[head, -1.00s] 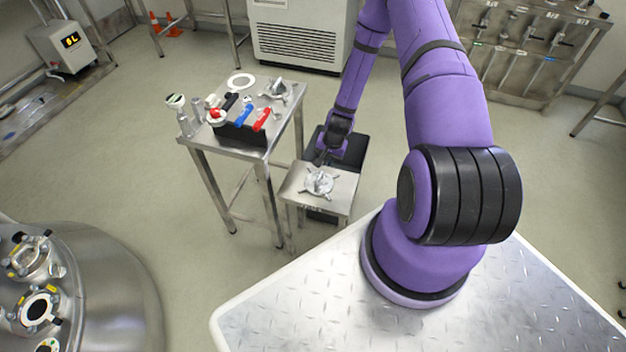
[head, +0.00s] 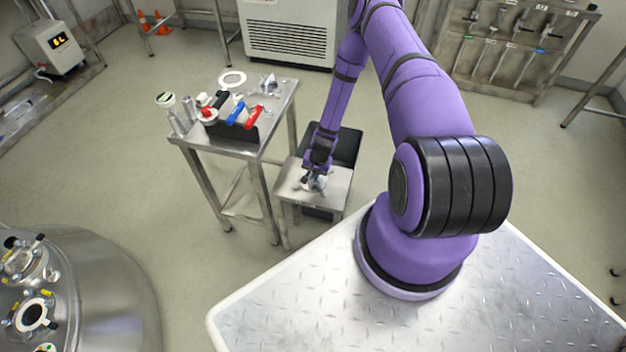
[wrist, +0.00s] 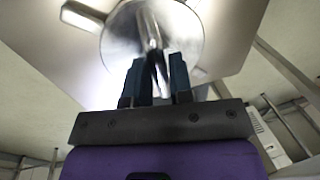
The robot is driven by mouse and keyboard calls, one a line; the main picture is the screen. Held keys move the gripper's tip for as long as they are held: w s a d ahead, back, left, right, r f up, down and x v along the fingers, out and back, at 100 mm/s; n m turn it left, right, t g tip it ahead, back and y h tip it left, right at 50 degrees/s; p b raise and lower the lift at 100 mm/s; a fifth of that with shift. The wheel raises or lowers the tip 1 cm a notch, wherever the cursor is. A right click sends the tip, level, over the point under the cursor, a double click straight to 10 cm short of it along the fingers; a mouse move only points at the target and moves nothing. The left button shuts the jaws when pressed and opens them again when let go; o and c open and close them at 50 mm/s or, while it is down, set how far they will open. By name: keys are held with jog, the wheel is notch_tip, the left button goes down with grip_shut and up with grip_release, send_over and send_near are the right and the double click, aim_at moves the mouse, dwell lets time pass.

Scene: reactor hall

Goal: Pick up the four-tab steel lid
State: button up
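A steel lid with outward tabs and a raised handle (head: 303,186) lies on a low steel stand (head: 338,186). My gripper (head: 313,182) is down at it and hides much of it in the head view. In the wrist view, the lid shows as a shiny round disc (wrist: 182,32) with tabs beyond its edge. My gripper's two dark fingers (wrist: 158,82) stand on either side of the handle. A gap shows between the fingers, so they look open around the handle. Contact with the handle is not clear.
A taller steel table (head: 221,144) stands left of the stand, holding a white ring (head: 232,79), another steel fitting (head: 269,84), and a black holder with red and blue handles (head: 232,131). A rounded steel vessel (head: 105,285) is at lower left. Open floor lies between.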

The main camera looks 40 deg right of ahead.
jog(key=shift+a+f, duration=0.1)
jog(key=shift+f, duration=0.5)
grip_shut()
jog(key=shift+w, duration=0.1)
jog(key=shift+r, duration=0.15)
